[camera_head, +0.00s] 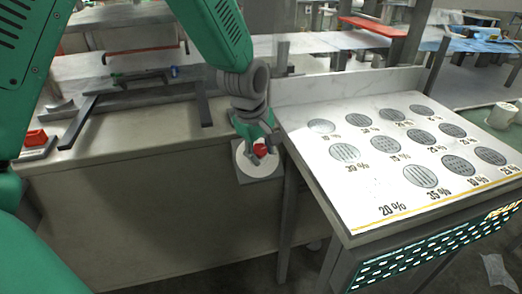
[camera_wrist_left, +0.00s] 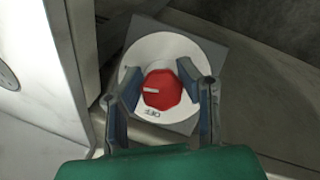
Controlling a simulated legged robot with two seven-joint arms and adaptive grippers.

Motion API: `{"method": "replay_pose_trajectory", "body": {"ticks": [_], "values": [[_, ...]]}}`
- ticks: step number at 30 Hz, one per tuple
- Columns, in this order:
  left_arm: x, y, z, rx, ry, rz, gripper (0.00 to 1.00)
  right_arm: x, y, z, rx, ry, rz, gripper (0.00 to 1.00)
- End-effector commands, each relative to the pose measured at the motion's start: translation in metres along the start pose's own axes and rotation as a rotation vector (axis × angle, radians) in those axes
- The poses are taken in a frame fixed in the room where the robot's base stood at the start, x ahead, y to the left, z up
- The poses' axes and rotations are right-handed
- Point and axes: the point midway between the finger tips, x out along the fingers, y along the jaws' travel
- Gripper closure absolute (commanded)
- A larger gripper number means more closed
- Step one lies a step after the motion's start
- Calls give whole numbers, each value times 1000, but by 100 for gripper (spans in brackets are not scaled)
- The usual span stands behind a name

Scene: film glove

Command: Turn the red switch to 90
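The red switch (camera_head: 260,149) is a knob on a round white dial (camera_head: 243,166), fixed to a grey square plate on the front of the counter. My left gripper (camera_head: 257,142) is at the knob. In the wrist view its two fingers (camera_wrist_left: 161,72) stand apart on either side of the knob, close to it; I cannot tell whether they touch it. My right gripper is out of view.
A sloped white panel (camera_head: 345,205) with several round grilles and percent labels stands right of the switch. A counter (camera_head: 150,130) with a dark metal frame lies behind and to the left. A small red switch box (camera_head: 36,138) sits at the far left.

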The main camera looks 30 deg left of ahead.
Motion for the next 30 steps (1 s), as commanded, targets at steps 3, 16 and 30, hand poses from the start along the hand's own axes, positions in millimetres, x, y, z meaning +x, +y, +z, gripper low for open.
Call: {"method": "replay_pose_trajectory", "body": {"ticks": [3, 16, 30], "values": [[-4, 6, 0, 4, -17, 22, 100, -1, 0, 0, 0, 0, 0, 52], [-2, 6, -16, -3, -17, 33, 100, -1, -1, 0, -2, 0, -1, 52], [0, 4, -20, -4, -20, 32, 96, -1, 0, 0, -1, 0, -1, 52]]}}
